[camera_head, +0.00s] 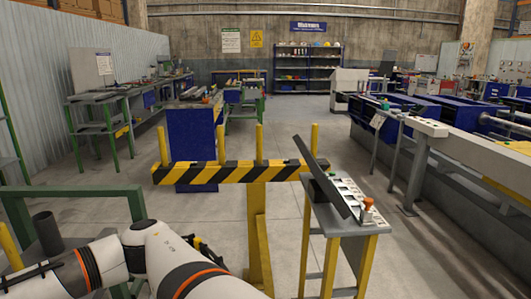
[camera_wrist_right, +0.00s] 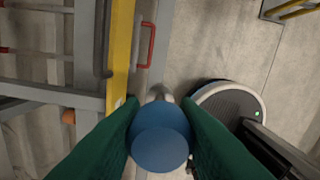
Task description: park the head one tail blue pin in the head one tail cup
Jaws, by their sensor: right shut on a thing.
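In the right wrist view my right gripper (camera_wrist_right: 160,118) has its green fingers closed on a blue pin (camera_wrist_right: 160,149). The pin's round blue head faces the camera, and a short grey metal part shows beyond it between the fingertips. What lies under the pin is hidden. In the head view a dark upright tube (camera_head: 46,233) stands at the lower left beside a green frame; I cannot tell whether it is the head one tail cup. My white arm with orange rings crosses the lower left and hides part of that area. My left gripper does not show clearly.
A black-and-yellow striped barrier (camera_head: 235,173) with yellow posts stands ahead. A grey control stand (camera_head: 345,217) with a tilted panel is to its right. A long machine bed (camera_head: 455,145) runs along the right. The right wrist view shows a yellow beam (camera_wrist_right: 121,48) and a red handle (camera_wrist_right: 149,45).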

